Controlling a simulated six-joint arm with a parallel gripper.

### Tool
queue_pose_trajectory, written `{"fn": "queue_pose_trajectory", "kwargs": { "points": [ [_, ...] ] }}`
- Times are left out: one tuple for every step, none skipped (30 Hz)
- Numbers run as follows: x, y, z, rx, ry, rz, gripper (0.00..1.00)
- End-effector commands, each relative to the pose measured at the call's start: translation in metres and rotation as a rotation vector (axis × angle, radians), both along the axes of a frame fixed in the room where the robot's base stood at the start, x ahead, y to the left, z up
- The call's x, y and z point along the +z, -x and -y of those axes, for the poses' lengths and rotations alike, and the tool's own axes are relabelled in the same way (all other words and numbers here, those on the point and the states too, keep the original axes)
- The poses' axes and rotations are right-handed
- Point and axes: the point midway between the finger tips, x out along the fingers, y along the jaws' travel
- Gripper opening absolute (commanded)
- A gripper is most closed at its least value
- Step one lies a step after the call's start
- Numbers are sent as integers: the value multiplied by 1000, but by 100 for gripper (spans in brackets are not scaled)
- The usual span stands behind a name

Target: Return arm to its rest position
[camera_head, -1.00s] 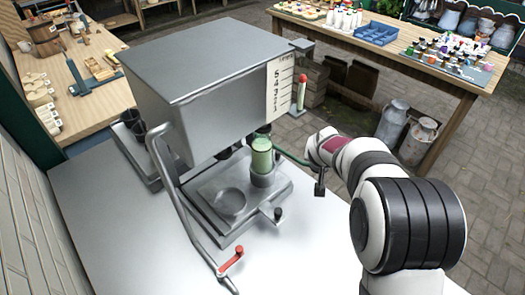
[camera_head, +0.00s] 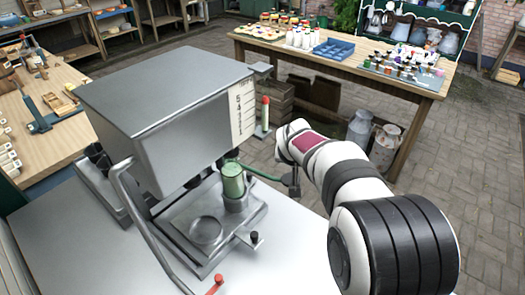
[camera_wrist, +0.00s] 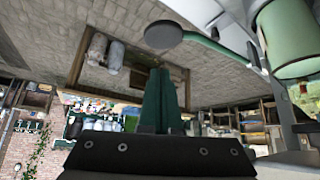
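My arm reaches from the lower right in the head view, its white wrist beside the machine's right side. The fingers of my gripper do not show there. In the wrist view my gripper (camera_wrist: 163,75) has its two dark green fingers together, with nothing between them. The green cylinder (camera_head: 233,181) stands upright on the machine's tray, and it also shows at the wrist view's upper right (camera_wrist: 288,35). Its green handle (camera_head: 265,177) runs right to a dark end piece (camera_head: 293,180). In the wrist view this end piece (camera_wrist: 163,35) appears as a grey disc apart from the fingers.
The grey machine (camera_head: 165,90) stands on a pale metal table (camera_head: 75,240), with a red-tipped crank (camera_head: 215,283) in front. Paved floor (camera_head: 470,170) is open at right.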

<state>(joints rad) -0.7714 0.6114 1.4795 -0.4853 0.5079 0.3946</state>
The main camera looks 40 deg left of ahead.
Motion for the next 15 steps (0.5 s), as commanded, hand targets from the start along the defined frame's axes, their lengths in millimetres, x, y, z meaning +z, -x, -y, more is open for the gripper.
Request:
{"fn": "queue_pose_trajectory", "kwargs": {
  "points": [
    [0, 0, 0, 0, 0, 0, 0],
    [0, 0, 1, -1, 1, -1, 0],
    [2, -1, 6, -12, 3, -5, 0],
    [4, -1, 15, -28, 6, -13, 0],
    [9, -2, 29, -54, 10, -24, 0],
    [16, -1, 56, -101, 20, -50, 0],
    [22, 3, 81, -148, 27, -76, 0],
    [28, 8, 110, -201, 36, -107, 0],
    [36, 22, 151, -277, 44, -157, 0],
    [40, 35, 181, -336, 50, -198, 0],
    [44, 51, 209, -392, 53, -242, 0],
    [47, 76, 244, -468, 52, -301, 0],
    [49, 98, 268, -524, 47, -348, 0],
    [49, 121, 289, -578, 40, -395, 0],
    [48, 154, 312, -645, 25, -459, 0]
  ]
}}
